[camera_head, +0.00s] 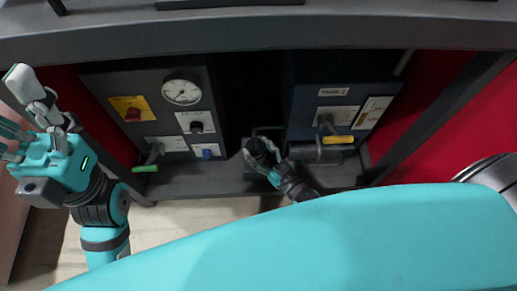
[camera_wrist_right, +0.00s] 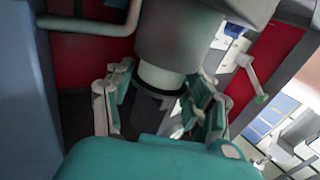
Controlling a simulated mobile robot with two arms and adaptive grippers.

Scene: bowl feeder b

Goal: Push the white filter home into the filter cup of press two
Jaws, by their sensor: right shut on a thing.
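The white filter (camera_wrist_right: 162,77) shows in the right wrist view as a pale round piece directly under a grey cylindrical cup (camera_wrist_right: 178,38). Its upper part is hidden by the cup's rim, so I cannot tell how deep it sits. My right gripper (camera_wrist_right: 158,92) has its fingers on both sides of the filter and is shut on it from below. In the head view the right gripper (camera_head: 263,153) is small and dark at the front of the cabinet, and the filter cannot be made out there. My left gripper (camera_head: 42,125) is raised at the left, fingers spread and empty.
A panel labelled "TANK 2" (camera_head: 333,92) stands right of the dark gap. A left panel carries a round gauge (camera_head: 182,91) and a green-tipped lever (camera_head: 148,164). A pale pipe (camera_wrist_right: 92,24) runs beside the cup. A dark frame (camera_head: 258,32) crosses the top.

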